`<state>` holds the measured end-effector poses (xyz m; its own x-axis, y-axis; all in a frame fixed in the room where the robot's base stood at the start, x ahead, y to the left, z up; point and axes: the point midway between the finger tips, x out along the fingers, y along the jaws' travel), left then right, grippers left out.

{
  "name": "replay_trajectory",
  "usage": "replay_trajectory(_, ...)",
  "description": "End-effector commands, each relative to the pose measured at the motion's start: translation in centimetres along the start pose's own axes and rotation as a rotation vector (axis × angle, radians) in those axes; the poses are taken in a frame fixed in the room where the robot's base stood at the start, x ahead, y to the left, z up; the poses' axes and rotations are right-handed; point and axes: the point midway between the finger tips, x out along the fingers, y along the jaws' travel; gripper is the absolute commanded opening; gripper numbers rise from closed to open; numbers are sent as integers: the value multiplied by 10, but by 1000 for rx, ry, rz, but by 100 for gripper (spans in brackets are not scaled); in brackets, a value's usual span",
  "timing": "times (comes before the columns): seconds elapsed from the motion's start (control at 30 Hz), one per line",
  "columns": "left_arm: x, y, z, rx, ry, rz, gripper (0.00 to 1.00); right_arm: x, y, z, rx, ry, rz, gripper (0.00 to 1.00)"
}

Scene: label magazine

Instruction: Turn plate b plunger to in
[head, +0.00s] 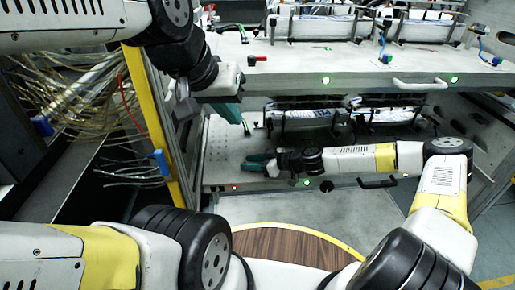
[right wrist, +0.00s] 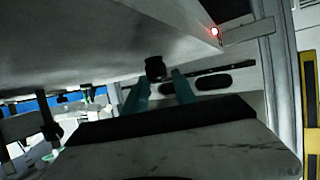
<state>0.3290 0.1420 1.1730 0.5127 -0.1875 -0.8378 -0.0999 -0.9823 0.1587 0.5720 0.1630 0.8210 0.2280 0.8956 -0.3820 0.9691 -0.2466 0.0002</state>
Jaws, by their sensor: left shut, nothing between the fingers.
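A lower pale plate (head: 222,150) sits in the rack, with a red light (head: 234,187) and a green light (head: 306,183) on its front edge. I cannot tell which plate is plate b. In the right wrist view a black knob, perhaps the plunger (right wrist: 155,68), shows at a plate edge beyond my right fingers. My right gripper (right wrist: 158,92) is open, one teal finger to each side of the knob; contact is unclear. In the head view my right gripper (head: 256,163) points left and hides part of the front edge. My left gripper (head: 240,118) is shut and empty, above the lower plate's left part.
An upper plate (head: 290,68) carries clamped labels, a red-tipped lever (head: 253,60) and a white handle (head: 420,85). The lower plate has a black handle (head: 378,182). A yellow post (head: 160,130) and hanging cables (head: 80,95) stand left of the rack.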

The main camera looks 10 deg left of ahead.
Motion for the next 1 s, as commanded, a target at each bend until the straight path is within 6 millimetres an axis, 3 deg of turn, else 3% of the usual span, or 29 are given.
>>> replay_trajectory(0.3, 0, 0, 0, 0, 0, 0, 0, 4, 0, 0, 1, -1, 0, 33)
replay_trajectory(0.47, 0, 0, 0, 0, 0, 0, 0, 4, 0, 0, 0, -1, 0, 1)
replay_trajectory(0.5, 0, 0, 0, 0, 0, 0, 0, 4, 0, 0, 1, -1, 0, 0)
replay_trajectory(1.0, 0, 0, 0, 0, 0, 0, 0, 3, 0, 4, 20, -5, 42, 0)
